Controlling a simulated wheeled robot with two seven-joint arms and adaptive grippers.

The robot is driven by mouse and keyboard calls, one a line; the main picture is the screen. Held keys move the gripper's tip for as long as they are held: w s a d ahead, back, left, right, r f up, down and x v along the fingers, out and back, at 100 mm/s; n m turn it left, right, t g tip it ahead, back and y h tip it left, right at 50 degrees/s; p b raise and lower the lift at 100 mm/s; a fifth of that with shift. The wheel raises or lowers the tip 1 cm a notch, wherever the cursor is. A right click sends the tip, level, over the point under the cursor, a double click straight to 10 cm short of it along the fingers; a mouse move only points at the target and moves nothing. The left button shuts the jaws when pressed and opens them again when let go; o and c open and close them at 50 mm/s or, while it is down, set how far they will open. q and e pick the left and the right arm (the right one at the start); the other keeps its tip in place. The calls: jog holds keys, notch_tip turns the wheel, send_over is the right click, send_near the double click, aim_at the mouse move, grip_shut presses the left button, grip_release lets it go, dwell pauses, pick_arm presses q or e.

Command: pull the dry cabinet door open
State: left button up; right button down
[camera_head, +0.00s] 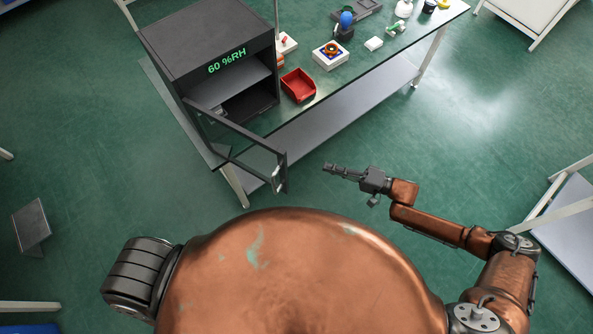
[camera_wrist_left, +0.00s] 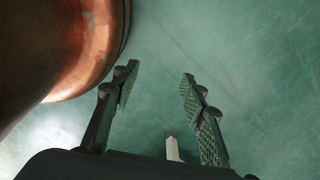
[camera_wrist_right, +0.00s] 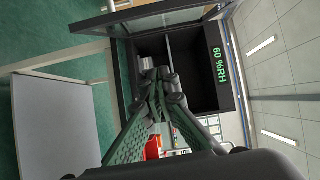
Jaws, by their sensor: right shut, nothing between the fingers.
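The dark grey dry cabinet (camera_head: 205,45) stands on the left end of the bench, its display reading 60 %RH. Its framed door (camera_head: 235,135) stands wide open, swung out toward me, and the shelf inside shows. The door handle (camera_head: 280,178) is at the door's free edge. My right gripper (camera_head: 328,169) is shut and empty, to the right of the handle and apart from it. In the right wrist view its fingertips (camera_wrist_right: 158,78) point toward the open cabinet (camera_wrist_right: 218,95), with the door (camera_wrist_right: 165,20) along the top. My left gripper (camera_wrist_left: 155,82) is open and empty above the floor.
On the bench (camera_head: 325,80) a red bin (camera_head: 298,85) sits beside the cabinet, with a white box (camera_head: 331,56) and several small items farther right. A lower shelf (camera_head: 335,115) runs beneath. Green floor around my right arm is clear. A white-legged table (camera_head: 565,195) stands at right.

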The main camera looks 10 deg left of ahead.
pick_arm(q)
jog(key=r+p, duration=0.1)
jog(key=w+r+p, duration=0.1)
jog(key=shift+w+d+r+p, duration=0.1)
jog(key=shift+d+r+p, duration=0.1)
jog(key=shift+r+p, duration=0.2)
pick_arm(e)
jog(key=s+a, duration=0.4)
jog(key=a, duration=0.7)
jog(key=shift+s+r+g, duration=0.25)
jog(key=shift+r+g, duration=0.05)
jog(key=shift+r, duration=0.15)
jog(key=shift+a, duration=0.1)
jog(key=shift+s, duration=0.1)
